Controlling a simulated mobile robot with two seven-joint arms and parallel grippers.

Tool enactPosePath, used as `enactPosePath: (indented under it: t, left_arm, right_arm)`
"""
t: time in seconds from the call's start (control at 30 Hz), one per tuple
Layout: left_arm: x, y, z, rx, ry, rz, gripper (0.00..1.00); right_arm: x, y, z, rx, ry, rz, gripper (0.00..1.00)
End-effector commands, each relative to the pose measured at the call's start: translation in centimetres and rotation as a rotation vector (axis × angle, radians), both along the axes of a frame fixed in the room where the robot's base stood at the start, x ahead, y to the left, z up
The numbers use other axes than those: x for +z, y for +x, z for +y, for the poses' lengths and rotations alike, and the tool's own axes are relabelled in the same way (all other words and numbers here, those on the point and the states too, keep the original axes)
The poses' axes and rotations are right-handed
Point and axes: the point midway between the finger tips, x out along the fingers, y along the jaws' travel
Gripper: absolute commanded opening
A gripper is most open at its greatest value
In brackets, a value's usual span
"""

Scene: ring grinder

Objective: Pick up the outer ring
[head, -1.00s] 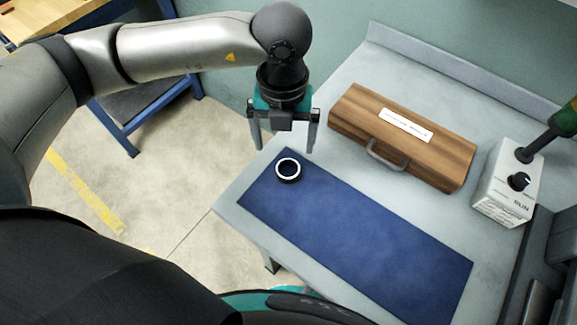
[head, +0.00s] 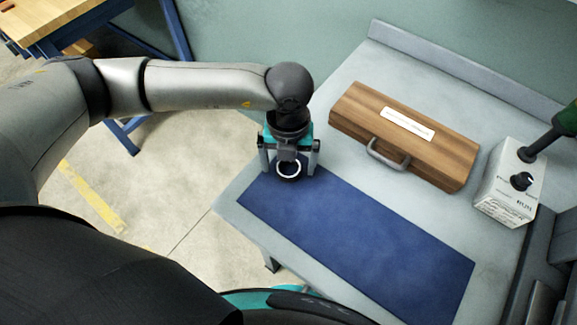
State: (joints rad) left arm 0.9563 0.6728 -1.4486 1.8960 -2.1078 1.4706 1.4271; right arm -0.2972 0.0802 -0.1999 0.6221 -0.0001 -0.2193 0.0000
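The outer ring (head: 289,176), dark with a bright white rim, lies flat near the far left corner of the blue mat (head: 365,245). My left gripper (head: 288,170) points down over the ring, with one finger on each side of it. The fingers are spread wider than the ring and I see a gap on both sides. The gripper body hides the ring's far edge. I cannot tell exactly how high the fingertips are above the mat. My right gripper is not in view.
A wooden case (head: 403,137) with a metal handle stands behind the mat on the grey workbench (head: 350,97). A white control box (head: 509,184) with a black knob is at the right. The rest of the mat is clear.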

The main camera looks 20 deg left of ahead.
Motion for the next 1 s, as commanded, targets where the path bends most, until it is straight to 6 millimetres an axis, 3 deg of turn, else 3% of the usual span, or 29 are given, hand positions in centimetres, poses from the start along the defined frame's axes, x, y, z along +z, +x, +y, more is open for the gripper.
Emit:
enactPosePath:
  t: [0.07, 0.83, 1.0]
  left_arm:
    - [0.02, -0.01, -0.01, 0.0, 0.0, 0.0, 0.91]
    - [0.06, 0.0, 0.0, 0.0, 0.0, 0.0, 0.04]
    - [0.08, 0.02, -0.01, 0.0, -0.001, 0.0, 0.02]
  right_arm:
    - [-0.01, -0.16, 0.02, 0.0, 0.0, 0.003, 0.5]
    - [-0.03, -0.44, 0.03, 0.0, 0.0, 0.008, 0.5]
    - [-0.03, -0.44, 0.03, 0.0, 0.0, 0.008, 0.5]
